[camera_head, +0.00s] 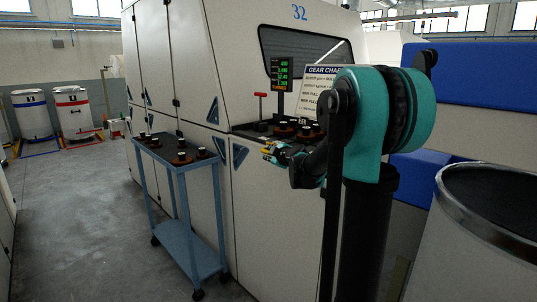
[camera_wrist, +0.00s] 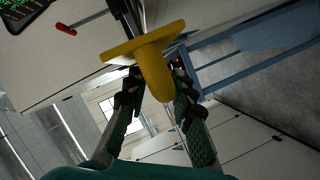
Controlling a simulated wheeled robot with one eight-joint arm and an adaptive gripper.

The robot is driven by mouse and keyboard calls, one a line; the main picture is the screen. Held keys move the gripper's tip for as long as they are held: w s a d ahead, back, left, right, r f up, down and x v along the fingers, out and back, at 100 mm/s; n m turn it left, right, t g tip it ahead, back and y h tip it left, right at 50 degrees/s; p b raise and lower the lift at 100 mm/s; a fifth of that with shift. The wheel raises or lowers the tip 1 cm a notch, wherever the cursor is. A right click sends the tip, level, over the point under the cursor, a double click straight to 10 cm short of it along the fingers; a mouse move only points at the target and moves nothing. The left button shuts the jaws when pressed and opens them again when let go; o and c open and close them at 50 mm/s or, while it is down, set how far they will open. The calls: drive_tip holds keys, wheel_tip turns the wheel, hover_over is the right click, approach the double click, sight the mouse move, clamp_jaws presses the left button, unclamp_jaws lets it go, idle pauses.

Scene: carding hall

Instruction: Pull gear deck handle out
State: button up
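The yellow handle (camera_wrist: 155,72), a wide flange with a rounded grip, is at the middle of the wrist view, by the edge of the machine's deck. In the head view, a small patch of yellow (camera_head: 269,150) shows at the tip of my gripper (camera_head: 275,154), in front of the machine. In the wrist view my gripper (camera_wrist: 155,88) has its two fingers spread, one on each side of the yellow grip. It looks open; whether either finger touches the grip is unclear. Part of the handle's mounting is hidden by the fingers.
A gear chart (camera_head: 318,85), a lit display (camera_head: 282,75) and a red-topped lever (camera_head: 260,95) stand on the deck near several round gears. A blue trolley (camera_head: 170,170) bearing small parts stands left of my gripper. A large can (camera_head: 470,240) stands at right.

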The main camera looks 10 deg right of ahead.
clamp_jaws()
idle(0.3)
